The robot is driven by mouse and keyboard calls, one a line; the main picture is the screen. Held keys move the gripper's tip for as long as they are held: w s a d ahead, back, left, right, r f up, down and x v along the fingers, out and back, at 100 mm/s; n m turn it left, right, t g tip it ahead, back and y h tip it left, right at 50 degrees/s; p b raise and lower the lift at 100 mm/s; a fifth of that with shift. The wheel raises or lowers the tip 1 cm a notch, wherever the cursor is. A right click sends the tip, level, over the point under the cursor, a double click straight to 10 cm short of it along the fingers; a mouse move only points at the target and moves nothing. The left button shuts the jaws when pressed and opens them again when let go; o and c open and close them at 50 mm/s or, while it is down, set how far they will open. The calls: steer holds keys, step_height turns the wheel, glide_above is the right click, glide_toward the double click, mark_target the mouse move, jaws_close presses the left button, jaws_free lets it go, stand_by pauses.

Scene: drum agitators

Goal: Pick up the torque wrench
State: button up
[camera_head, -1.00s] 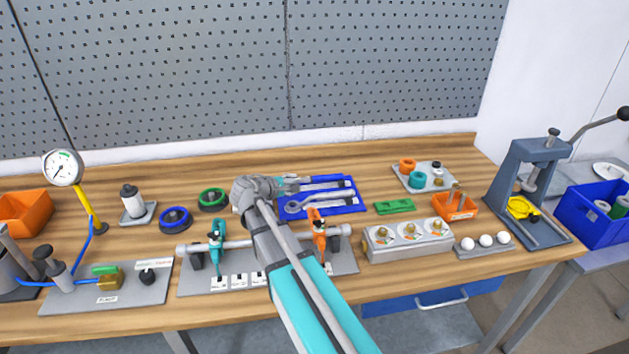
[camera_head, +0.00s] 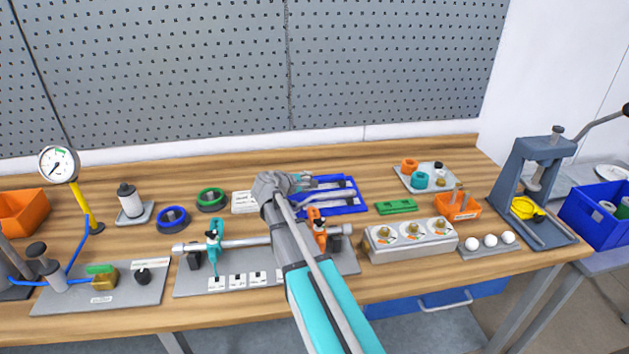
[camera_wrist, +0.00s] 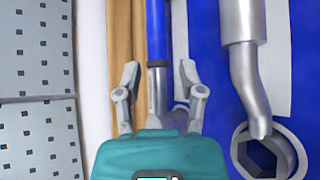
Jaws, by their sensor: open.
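A blue mat (camera_head: 362,208) lies on the bench behind my arm and holds several tools. In the wrist view, a tool with a blue handle (camera_wrist: 156,30) and a metal shaft, which looks like the torque wrench, lies along the mat's edge. My gripper (camera_wrist: 158,75) is open, its fingers on either side of that tool in the picture; I cannot tell its height above it. It also shows in the head view (camera_head: 303,183), over the left part of the mat. A grey ring spanner (camera_wrist: 243,60) lies to the right. My gripper hides part of the shaft and its head.
A perforated panel (camera_head: 240,80) stands behind the bench. A rod fixture with clamps (camera_head: 245,243) lies in front. A green block (camera_head: 396,207), an orange bin (camera_head: 458,207) and a dial block (camera_head: 410,241) are to the right. Green and blue rings (camera_head: 211,199) lie left.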

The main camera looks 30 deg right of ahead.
mark_target(316, 177)
steer(key=b+x, duration=0.1)
steer(key=x, duration=0.3)
steer(key=shift+w+b, duration=0.3)
steer(key=shift+b, duration=0.1)
steer(key=shift+w+d+f, duration=0.1)
steer(key=shift+d+f, duration=0.05)
steer(key=shift+d, duration=0.3)
jaws_close()
